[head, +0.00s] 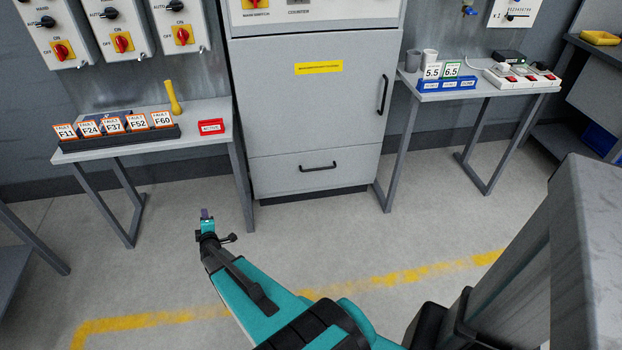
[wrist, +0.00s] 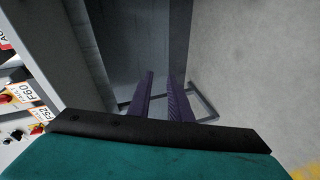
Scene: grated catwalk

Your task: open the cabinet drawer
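The grey cabinet (head: 310,100) stands against the wall in the head view. Its drawer (head: 290,173) is the low front panel, closed flush with the cabinet face. A black horizontal bar handle (head: 318,167) is on the drawer front. A taller door panel with a black vertical handle (head: 383,95) is above it. My gripper (head: 206,213) is left of and in front of the drawer, over the floor, apart from the handle. In the wrist view its two dark fingers (wrist: 160,90) stand apart with nothing between them. I cannot see the drawer handle in the wrist view.
A left table (head: 205,112) holds fault tags (head: 113,124) and a red sign (head: 210,127). A right table (head: 490,88) holds cups and a blue tray (head: 446,84). Their legs stand beside the cabinet. The floor (head: 330,220) before the drawer is clear.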

